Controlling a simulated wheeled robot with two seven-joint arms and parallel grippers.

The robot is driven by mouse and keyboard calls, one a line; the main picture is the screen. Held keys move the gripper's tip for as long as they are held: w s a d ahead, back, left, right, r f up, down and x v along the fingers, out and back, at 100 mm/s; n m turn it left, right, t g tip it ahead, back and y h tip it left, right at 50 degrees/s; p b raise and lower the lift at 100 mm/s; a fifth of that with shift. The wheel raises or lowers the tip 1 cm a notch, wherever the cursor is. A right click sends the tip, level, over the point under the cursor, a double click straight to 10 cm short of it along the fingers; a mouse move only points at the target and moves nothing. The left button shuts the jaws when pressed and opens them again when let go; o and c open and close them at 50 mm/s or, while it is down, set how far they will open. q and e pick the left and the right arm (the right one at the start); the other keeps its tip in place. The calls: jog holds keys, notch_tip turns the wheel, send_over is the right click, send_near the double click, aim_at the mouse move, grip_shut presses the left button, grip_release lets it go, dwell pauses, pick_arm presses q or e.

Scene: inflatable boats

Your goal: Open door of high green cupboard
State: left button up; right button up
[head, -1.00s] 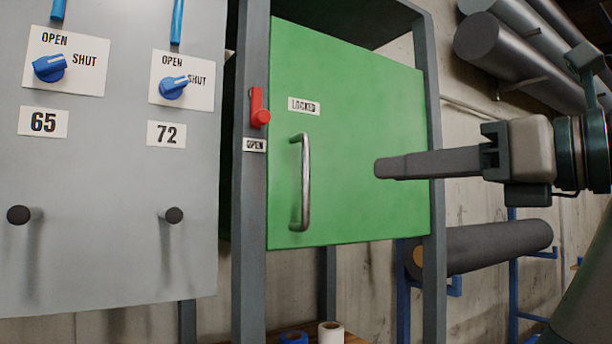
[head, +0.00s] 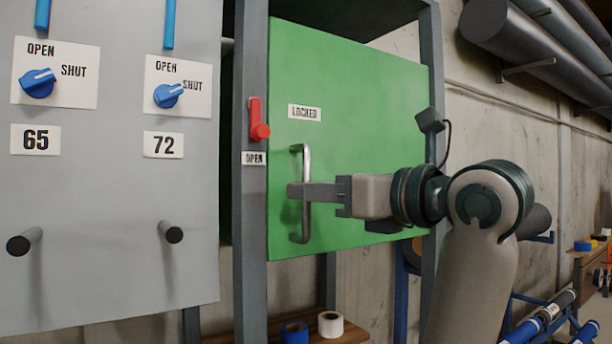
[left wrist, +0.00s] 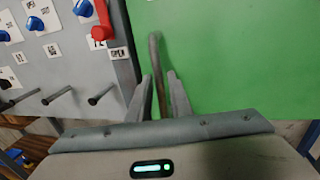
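The high green cupboard door (head: 385,95) is shut in its grey frame. It has an upright metal handle (head: 305,228) on its left side, which also shows in the left wrist view (left wrist: 155,50). A red latch (head: 256,118) stands upright on the frame post left of the door, above an "OPEN" label; a "LOCKED" label (head: 304,112) is on the door. My left gripper (head: 290,191) is at the handle. In the left wrist view its open fingers (left wrist: 161,78) stand on either side of the handle, with gaps visible. My right gripper is not in view.
A grey panel (head: 110,250) with blue knobs and two dark pegs stands left of the cupboard. Below is a wooden shelf with a blue roll (head: 294,333) and a white roll (head: 330,324). Large grey pipes (head: 530,50) hang on the wall at upper right.

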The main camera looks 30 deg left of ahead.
pick_arm(q)
jog(key=shift+w+a, duration=0.1)
jog(key=shift+a, duration=0.55)
grip_shut()
